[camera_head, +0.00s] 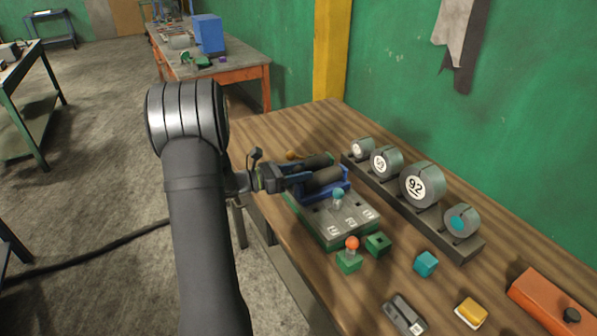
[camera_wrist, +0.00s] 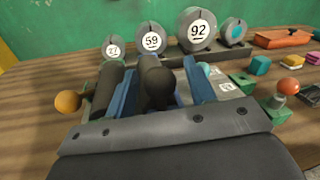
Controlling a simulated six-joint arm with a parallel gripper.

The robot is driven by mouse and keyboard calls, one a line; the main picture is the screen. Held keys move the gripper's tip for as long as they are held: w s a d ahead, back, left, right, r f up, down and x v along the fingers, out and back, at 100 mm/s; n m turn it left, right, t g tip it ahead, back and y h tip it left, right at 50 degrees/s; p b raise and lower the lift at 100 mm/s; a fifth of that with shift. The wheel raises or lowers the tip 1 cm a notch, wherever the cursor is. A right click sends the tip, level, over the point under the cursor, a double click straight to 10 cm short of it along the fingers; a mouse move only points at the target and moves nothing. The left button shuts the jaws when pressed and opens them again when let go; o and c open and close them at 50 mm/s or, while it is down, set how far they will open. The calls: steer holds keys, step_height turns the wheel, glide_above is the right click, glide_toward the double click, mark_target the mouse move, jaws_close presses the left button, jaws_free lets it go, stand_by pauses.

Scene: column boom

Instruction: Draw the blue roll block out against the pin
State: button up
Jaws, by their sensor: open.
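The blue roll block (camera_head: 341,187) sits on a grey plate with a green base, carrying two dark rolls; it also shows in the wrist view (camera_wrist: 195,82). The pin, topped by a teal knob (camera_head: 338,194), stands on the plate at the block's near side; the teal knob shows at the block's right in the wrist view (camera_wrist: 205,70). My gripper (camera_head: 292,181) is open at the block's left end. A dark round knob (camera_wrist: 160,86) lies just beyond the gripper's front in the wrist view. I cannot tell whether the fingers touch the block.
A dark rack of numbered round weights (camera_head: 418,186) stands behind the plate. An orange-topped pin in a green block (camera_head: 350,258), a green socket block (camera_head: 378,243), a teal cube (camera_head: 426,263), a yellow block (camera_head: 470,312) and an orange box (camera_head: 545,300) lie to the right.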

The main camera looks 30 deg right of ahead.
jaws_close()
steer(key=shift+s, duration=1.75)
jaws_free()
